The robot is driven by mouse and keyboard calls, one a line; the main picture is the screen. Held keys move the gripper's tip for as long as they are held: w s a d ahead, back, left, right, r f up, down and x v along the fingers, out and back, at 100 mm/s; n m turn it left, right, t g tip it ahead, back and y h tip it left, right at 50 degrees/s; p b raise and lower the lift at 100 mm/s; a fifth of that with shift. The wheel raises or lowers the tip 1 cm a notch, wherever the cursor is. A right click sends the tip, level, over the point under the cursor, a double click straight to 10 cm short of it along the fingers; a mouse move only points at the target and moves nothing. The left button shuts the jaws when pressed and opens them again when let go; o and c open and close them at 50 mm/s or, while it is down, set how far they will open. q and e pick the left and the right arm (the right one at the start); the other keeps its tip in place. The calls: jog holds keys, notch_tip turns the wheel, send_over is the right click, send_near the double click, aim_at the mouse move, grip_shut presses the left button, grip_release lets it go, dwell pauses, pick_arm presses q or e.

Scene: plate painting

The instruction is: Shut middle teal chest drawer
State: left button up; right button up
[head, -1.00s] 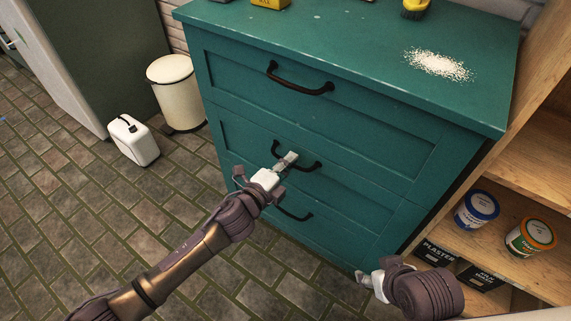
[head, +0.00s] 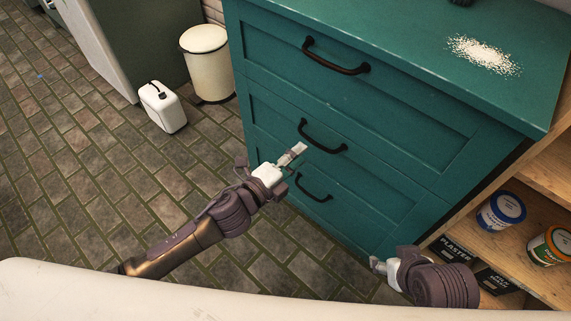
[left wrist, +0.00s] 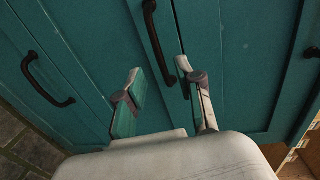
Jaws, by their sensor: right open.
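The teal chest (head: 385,22) has three drawers with dark arched handles. The middle drawer (head: 385,160) looks flush or nearly flush with the others in the head view; a small gap would be hard to see. My left gripper (head: 292,156) is close in front of the chest, just below the middle drawer's handle (head: 325,143). In the left wrist view its two fingers (left wrist: 166,80) are apart with nothing gripped, and that handle (left wrist: 155,38) shows just beyond them. Whether they touch the drawer front is unclear. My right gripper (head: 380,266) is open and empty near the chest's lower right corner.
An open wooden shelf with paint tubs (head: 501,210) and dark boxes stands right of the chest. A cream bin (head: 207,65) and a white canister (head: 162,107) stand on the floor to the left. White powder (head: 483,54) lies on the chest top.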

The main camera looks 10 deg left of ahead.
pick_arm(q)
jog(key=shift+v, duration=2.35)
